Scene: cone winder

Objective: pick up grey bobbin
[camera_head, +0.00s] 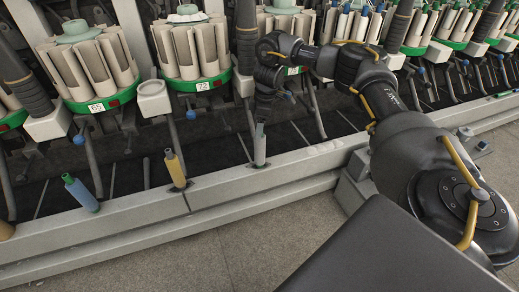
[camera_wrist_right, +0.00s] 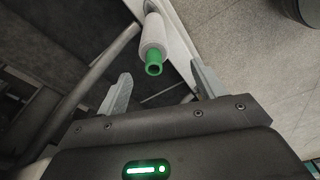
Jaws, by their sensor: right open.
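The grey bobbin (camera_head: 259,148) stands near upright at the inner edge of the front rail, below my right gripper (camera_head: 264,112). In the right wrist view the bobbin (camera_wrist_right: 152,36) looks pale grey with a green tube end facing the camera. My right gripper (camera_wrist_right: 162,78) is open, its two fingers apart on either side of the line to the green end. The bobbin appears ahead of the fingertips, and I see no contact. The far end of the bobbin runs near the top edge of that view. My left gripper is not in view.
A yellow bobbin (camera_head: 175,168) and a blue bobbin (camera_head: 80,192) stand along the same rail (camera_head: 130,213) to the left. Behind are round creels (camera_head: 190,48) of pale tubes with green rims, and several thin levers. The floor (camera_head: 230,240) in front is clear.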

